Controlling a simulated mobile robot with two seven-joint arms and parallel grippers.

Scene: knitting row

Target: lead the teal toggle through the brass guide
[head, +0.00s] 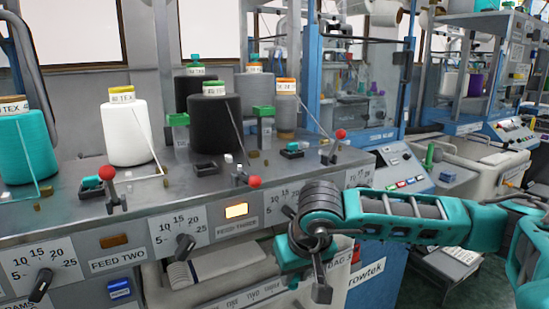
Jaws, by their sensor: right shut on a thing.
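My right gripper (318,282) hangs in front of the machine's front panel, below the bench edge and right of the lit FEED THREE button. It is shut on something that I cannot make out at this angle. A small teal piece (92,182), possibly the teal toggle, rests on a black block by the left red-ball lever, far to the left of my gripper. Small brass-coloured pieces sit on the bench, one near the middle (253,154) and one at the left (38,206). I cannot tell which is the brass guide. My left gripper is out of view.
Teal (25,146), white (128,132) and black (216,125) yarn cones stand on the grey bench (60,215). Red-ball levers (255,182) stick up along its front edge. Dial knobs (185,246) project from the panel. A blue-framed machine (395,165) stands at the right.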

